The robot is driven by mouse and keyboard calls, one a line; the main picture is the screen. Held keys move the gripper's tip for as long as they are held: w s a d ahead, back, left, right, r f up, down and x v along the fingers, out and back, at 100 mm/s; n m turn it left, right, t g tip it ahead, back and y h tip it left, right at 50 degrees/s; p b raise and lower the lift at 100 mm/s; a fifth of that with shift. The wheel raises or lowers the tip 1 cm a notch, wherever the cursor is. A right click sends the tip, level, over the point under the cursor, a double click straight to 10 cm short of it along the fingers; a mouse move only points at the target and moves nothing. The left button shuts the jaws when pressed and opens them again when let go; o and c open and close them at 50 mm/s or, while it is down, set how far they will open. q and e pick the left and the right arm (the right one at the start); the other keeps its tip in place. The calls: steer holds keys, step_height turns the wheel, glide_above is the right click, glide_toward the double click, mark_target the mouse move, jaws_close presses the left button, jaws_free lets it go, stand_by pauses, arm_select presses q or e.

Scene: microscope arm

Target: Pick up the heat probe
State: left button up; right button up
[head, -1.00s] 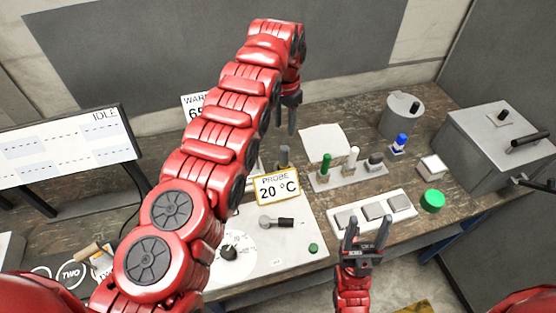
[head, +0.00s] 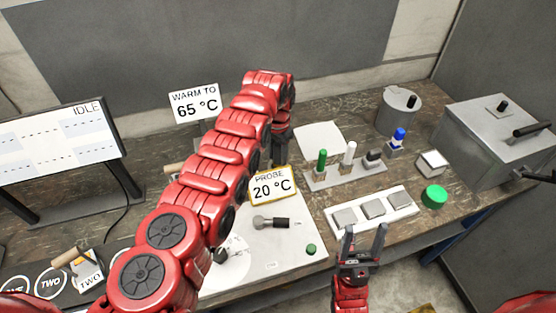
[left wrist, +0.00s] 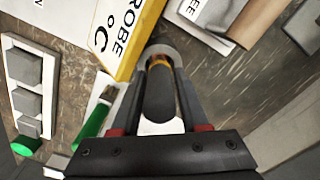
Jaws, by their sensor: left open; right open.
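The heat probe appears to be the dark, rounded handle with an orange band (left wrist: 160,95) in the left wrist view. It stands in a grey ring-shaped holder, between the fingers of my left gripper (left wrist: 163,75). The fingers are open, one on each side of the handle. In the head view my left gripper (head: 281,150) points down behind the yellow-edged PROBE 20 °C sign (head: 272,186), and the probe is hidden there by the arm and sign. My right gripper (head: 365,240) is open and empty at the table's front edge.
A rack with green, white and dark-topped items (head: 345,176) stands right of the left gripper. A white tray with grey blocks (head: 372,209) lies in front. A white panel with a black-handled part (head: 271,222) is near the sign. The WARM TO sign (head: 195,103) stands behind.

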arm_select(q)
step_height(320, 180, down, 2)
steer(key=shift+f+b, duration=0.2)
steer(key=shift+b, duration=0.9)
steer(key=shift+w, duration=0.1)
steer(key=shift+r, duration=0.1)
jaws_close()
steer(key=shift+r, duration=0.15)
